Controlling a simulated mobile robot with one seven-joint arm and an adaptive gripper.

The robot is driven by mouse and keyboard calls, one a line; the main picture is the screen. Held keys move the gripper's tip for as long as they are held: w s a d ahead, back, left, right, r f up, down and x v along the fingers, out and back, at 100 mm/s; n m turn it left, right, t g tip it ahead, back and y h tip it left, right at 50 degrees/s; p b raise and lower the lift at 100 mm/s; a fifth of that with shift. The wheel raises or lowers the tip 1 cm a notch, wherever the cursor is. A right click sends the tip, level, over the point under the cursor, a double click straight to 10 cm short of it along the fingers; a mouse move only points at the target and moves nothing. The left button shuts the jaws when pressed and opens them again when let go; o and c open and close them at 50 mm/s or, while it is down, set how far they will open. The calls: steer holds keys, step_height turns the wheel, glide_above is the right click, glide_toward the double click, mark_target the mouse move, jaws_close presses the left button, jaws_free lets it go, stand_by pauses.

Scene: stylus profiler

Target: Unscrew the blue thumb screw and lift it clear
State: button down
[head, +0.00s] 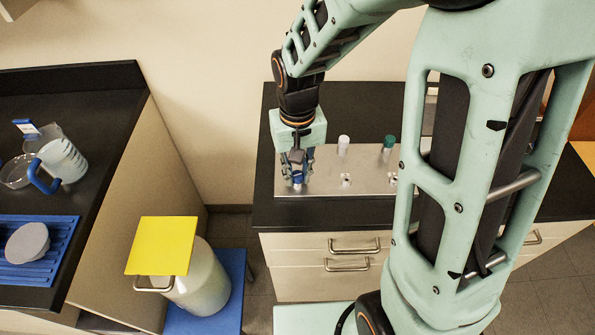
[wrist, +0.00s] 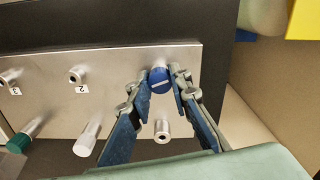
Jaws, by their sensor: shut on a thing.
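The blue thumb screw (wrist: 160,84) has a round head with a pale line across it. It sits near one end of the silver plate (wrist: 215,60) in the wrist view. My gripper (wrist: 160,76) is shut on the screw, with one finger on each side of its head. In the head view my gripper (head: 297,174) points down over the left end of the plate (head: 320,188), and the blue screw (head: 298,178) shows between the fingertips. The screw's lower part is mostly hidden, so I cannot tell how far its thread is engaged.
A white-capped screw (head: 343,144) and a green-capped screw (head: 389,141) stand on the plate. Metal sockets (head: 346,180) are along its front, some numbered. A left bench (head: 110,125) holds a jug (head: 62,160) and a blue rack (head: 60,235). A container (head: 205,285) with a yellow sheet stands between.

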steer(key=n+p, duration=0.1)
steer(key=n, duration=0.3)
steer(key=shift+r+n, duration=0.1)
steer(key=shift+n, duration=0.3)
steer(key=n+p, duration=0.1)
steer(key=n, duration=0.3)
steer(key=shift+p, duration=0.3)
steer(key=n+p, duration=0.2)
steer(key=n, duration=0.1)
steer(key=shift+r, duration=0.1)
steer(key=n+p, duration=0.2)
steer(key=n, duration=0.2)
steer(key=shift+n, duration=0.3)
steer(key=shift+f+n+p, duration=0.2)
steer(key=shift+n+p, duration=0.35)
steer(key=shift+n, duration=0.45)
